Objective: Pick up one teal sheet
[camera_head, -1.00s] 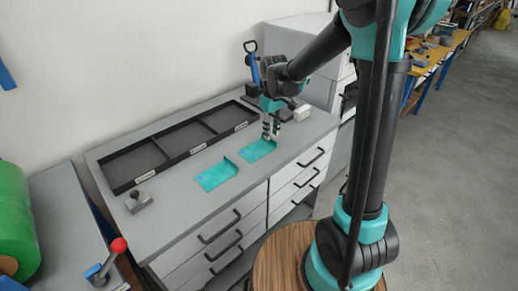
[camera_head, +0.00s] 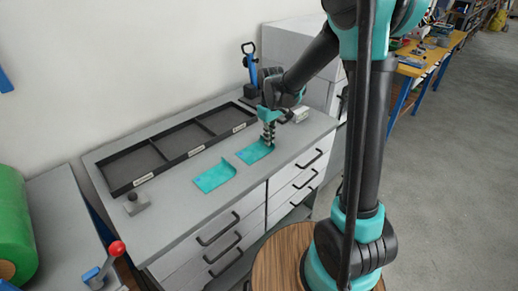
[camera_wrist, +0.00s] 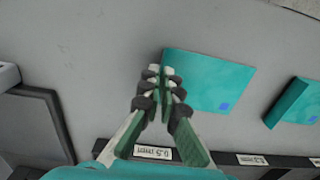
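Two teal sheets, each with a bent-up lip along one edge, lie side by side on the grey worktop. My gripper (camera_head: 268,140) points down at the right-edge lip of the right sheet (camera_head: 252,153). In the wrist view, my gripper's fingertips (camera_wrist: 162,73) are together at the lip edge of this sheet (camera_wrist: 210,80) and look shut on it. The fingers hide part of the lip. The sheet appears to rest on the worktop. The other sheet (camera_head: 215,176) is just left of it, apart and untouched; it also shows in the wrist view (camera_wrist: 297,102).
A black tray (camera_head: 187,156) with labelled empty compartments lies behind the sheets. A grey block (camera_head: 137,203) sits at the left and a small white-topped item (camera_head: 301,114) at the right. A blue-handled tool (camera_head: 251,68) stands at the back. The worktop before the tray is mostly clear.

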